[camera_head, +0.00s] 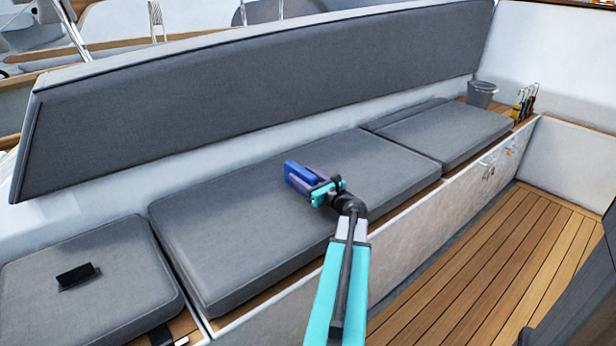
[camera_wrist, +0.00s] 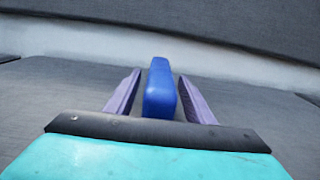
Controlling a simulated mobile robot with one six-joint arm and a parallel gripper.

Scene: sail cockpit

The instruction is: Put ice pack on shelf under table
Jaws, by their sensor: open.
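The blue ice pack (camera_head: 299,171) is at the middle of the long grey bench cushion in the head view. In the wrist view the ice pack (camera_wrist: 160,90) stands on its narrow edge between the two purple fingers. My gripper (camera_head: 309,183) is open around it, and its fingertips (camera_wrist: 158,92) show a gap on both sides of the pack. Part of the pack is hidden behind my gripper in the head view. I cannot tell whether the pack touches the cushion. No table or shelf under one is clearly in view.
The grey backrest (camera_head: 260,85) rises behind the cushion (camera_head: 250,235). A dark flat object (camera_head: 77,275) lies on the left cushion. A grey bucket (camera_head: 481,94) and several colourful handled items (camera_head: 523,105) stand at the far right end.

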